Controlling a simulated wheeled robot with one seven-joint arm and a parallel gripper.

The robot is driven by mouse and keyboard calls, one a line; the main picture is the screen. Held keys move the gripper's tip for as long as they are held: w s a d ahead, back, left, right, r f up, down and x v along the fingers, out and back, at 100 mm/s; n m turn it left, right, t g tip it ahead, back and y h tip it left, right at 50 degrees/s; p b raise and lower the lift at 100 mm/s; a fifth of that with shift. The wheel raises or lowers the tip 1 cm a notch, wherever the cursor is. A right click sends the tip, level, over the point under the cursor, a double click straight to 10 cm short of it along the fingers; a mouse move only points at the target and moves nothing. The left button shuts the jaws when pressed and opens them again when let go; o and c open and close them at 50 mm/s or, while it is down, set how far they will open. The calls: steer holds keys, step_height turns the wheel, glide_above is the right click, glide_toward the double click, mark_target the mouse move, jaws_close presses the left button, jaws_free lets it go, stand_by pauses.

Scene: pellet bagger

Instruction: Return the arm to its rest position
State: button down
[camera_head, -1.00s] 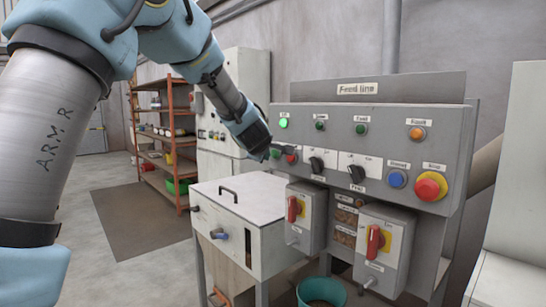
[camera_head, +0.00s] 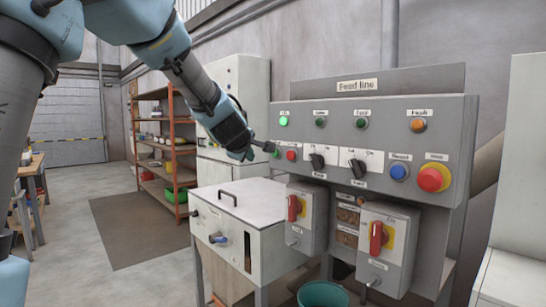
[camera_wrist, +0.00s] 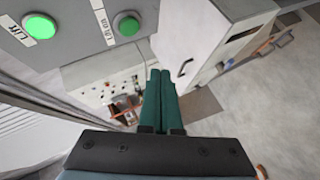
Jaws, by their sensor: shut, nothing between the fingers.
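My gripper (camera_head: 268,147) is in front of the left end of the grey Feed line panel (camera_head: 390,118) in the head view. Its tip is close to the panel's lower left buttons; I cannot tell whether it touches. In the wrist view the two green fingers (camera_wrist: 159,75) lie together with nothing between them. My blue and grey arm reaches in from the upper left of the head view. A lit green lamp (camera_head: 283,121) is on the panel; it also shows in the wrist view (camera_wrist: 39,27).
A white cabinet with a handle (camera_head: 239,201) stands below the gripper. Two red-handled switch boxes (camera_head: 379,238) hang under the panel. A teal bucket (camera_head: 322,294) is on the floor. An orange shelf (camera_head: 169,192) stands at the back left. Open floor (camera_head: 105,250) lies at left.

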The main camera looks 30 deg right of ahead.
steer(key=s+a+f+m+g+y, duration=0.1)
steer(key=a+f+m+g+y, duration=0.1)
steer(key=a+f, duration=0.6)
steer(key=s+a+f+m+g+y, duration=0.15)
steer(key=a+f, duration=0.25)
steer(key=a, duration=0.8)
steer(key=s+a+f+m+g+y, duration=0.1)
steer(key=s+a+f, duration=0.2)
steer(key=s+a, duration=0.2)
steer(key=s+a+f+m+g+y, duration=0.1)
steer(key=s+a+f, duration=0.3)
steer(key=a, duration=0.5)
steer(key=s+a+f+m+g+y, duration=0.2)
steer(key=s+a+f+g, duration=0.1)
steer(key=s+a, duration=0.3)
steer(key=shift+s+a+f+p, duration=0.2)
steer(key=shift+a+f+p, duration=0.2)
steer(key=shift+a, duration=0.55)
steer(key=shift+y, duration=0.25)
